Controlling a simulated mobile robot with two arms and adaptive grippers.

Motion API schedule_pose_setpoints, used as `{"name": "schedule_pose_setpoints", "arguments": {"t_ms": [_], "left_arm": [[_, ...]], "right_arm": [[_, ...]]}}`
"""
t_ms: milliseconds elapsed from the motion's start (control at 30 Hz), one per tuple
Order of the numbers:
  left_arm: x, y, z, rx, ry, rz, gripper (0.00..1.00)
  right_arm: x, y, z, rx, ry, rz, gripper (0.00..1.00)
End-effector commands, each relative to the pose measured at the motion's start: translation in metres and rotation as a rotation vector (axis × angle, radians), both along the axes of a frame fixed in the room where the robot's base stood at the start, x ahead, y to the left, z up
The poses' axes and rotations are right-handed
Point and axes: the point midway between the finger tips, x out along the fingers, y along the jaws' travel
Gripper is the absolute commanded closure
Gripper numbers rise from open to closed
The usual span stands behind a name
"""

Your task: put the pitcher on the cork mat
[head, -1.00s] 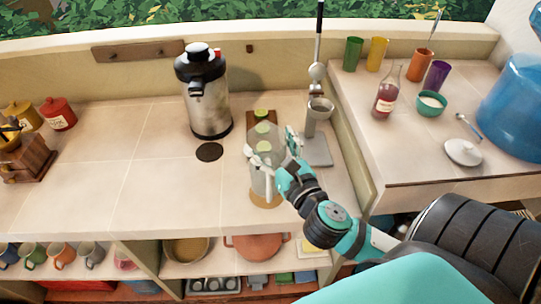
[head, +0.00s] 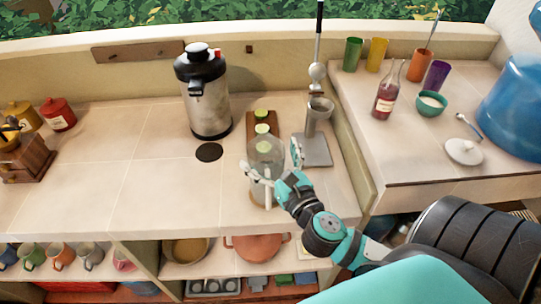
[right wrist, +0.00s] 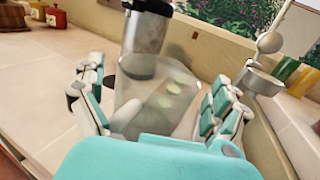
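The clear pitcher (head: 264,152) stands upright near the counter's front edge. It also shows in the right wrist view (right wrist: 156,112), between my fingers. My right gripper (head: 273,163) is open around it, with fingers spread on both sides and a visible gap at the right wrist view's fingers (right wrist: 158,105). My left gripper is not in view.
A steel urn (head: 204,92) stands behind left, with a dark round pad (head: 208,152) before it. A brown board (head: 261,121) with lime pieces lies behind the pitcher. A lever press (head: 317,122) stands close on the right.

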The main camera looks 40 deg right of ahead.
Motion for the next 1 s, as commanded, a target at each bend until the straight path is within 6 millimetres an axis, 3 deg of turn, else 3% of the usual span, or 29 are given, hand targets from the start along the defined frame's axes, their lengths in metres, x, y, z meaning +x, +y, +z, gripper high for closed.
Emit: {"name": "schedule_pose_setpoints", "arguments": {"t_ms": [267, 367, 600, 700, 1000], "left_arm": [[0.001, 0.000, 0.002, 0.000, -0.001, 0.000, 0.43], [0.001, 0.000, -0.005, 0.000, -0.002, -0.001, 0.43], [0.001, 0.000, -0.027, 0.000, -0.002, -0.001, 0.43], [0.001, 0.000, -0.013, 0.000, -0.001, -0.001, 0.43], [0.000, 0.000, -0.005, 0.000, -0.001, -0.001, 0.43]], "right_arm": [[-0.001, 0.000, 0.003, 0.000, 0.001, 0.000, 0.00], [-0.014, 0.002, -0.001, 0.002, 0.004, 0.001, 0.00], [-0.064, 0.010, -0.004, 0.002, 0.006, 0.000, 0.00], [-0.083, 0.012, 0.003, 0.004, 0.006, -0.005, 0.00], [-0.113, 0.017, 0.003, 0.000, 0.001, -0.003, 0.00]]}}
